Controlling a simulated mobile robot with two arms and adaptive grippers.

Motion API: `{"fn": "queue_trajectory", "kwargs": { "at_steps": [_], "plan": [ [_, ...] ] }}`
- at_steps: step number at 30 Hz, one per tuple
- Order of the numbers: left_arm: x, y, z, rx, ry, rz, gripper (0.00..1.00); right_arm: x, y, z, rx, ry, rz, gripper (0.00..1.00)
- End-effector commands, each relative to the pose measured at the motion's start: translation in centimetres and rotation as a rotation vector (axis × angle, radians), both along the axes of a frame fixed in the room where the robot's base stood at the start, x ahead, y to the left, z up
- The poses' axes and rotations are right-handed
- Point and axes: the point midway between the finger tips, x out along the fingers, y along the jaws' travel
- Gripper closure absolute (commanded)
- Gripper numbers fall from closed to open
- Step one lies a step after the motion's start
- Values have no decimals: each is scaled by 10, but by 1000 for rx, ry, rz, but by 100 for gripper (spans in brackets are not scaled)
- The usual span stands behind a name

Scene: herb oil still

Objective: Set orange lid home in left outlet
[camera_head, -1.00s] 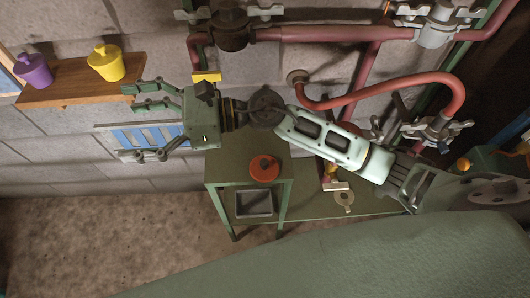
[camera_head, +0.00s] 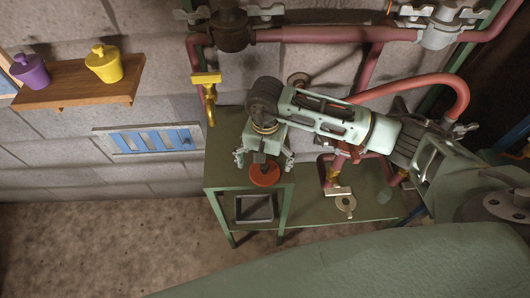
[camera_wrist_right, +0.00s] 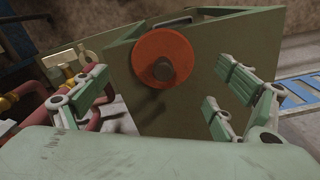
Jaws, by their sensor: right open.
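The orange lid (camera_head: 264,177), a round disc with a dark central knob, sits on the green table (camera_head: 222,172). In the right wrist view the orange lid (camera_wrist_right: 178,51) is face-on between the spread fingers. My right gripper (camera_head: 265,160) is open above it, one finger on each side; the right wrist view (camera_wrist_right: 163,92) shows no contact I can make out. A yellow tap with a downward spout (camera_head: 208,98) is on the left pipe, and another brass outlet (camera_head: 332,177) is lower right; which is the left outlet is not marked. My left gripper is not in view.
A wooden shelf (camera_head: 72,88) at the left holds a purple pot (camera_head: 30,72) and a yellow pot (camera_head: 104,65). A grey tray (camera_head: 254,208) is under the table front. Red pipes (camera_head: 330,34) run along the wall.

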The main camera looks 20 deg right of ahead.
Motion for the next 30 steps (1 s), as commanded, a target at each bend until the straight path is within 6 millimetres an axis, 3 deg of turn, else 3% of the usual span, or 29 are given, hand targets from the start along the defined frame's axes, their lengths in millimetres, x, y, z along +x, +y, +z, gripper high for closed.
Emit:
{"fn": "queue_trajectory", "kwargs": {
  "at_steps": [9, 20, 30],
  "plan": [
    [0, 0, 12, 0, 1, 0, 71, -1, 1, -41, 3, 1, -1, 11],
    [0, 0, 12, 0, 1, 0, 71, 0, 1, -48, 4, 0, -1, 11],
    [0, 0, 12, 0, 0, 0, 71, 0, 1, -48, 4, 0, -1, 39]
  ]
}}
